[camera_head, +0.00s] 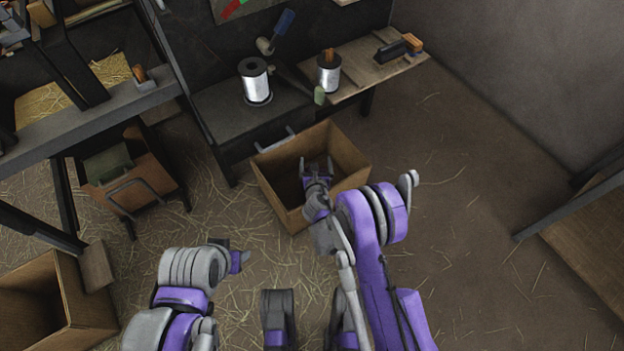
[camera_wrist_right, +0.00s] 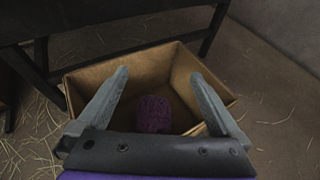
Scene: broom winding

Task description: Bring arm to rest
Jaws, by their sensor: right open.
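My right gripper (camera_head: 316,170) is open and empty over the cardboard box (camera_head: 351,154) beside the dark workbench. In the right wrist view the spread fingers of the right gripper (camera_wrist_right: 160,98) frame the inside of the box (camera_wrist_right: 180,66). A dark purple object (camera_wrist_right: 154,114) lies on the bottom of the box, apart from the fingers. My left arm is folded low at the left of the head view, and its gripper (camera_head: 240,258) shows only in part, so its jaws cannot be made out.
A wire spool (camera_head: 256,82) and a metal can (camera_head: 328,74) stand on the workbench behind the box. Another open box (camera_head: 84,299) is at the lower left. A table (camera_head: 590,225) stands at the right edge. Straw litters the floor, with clear floor right of my right arm.

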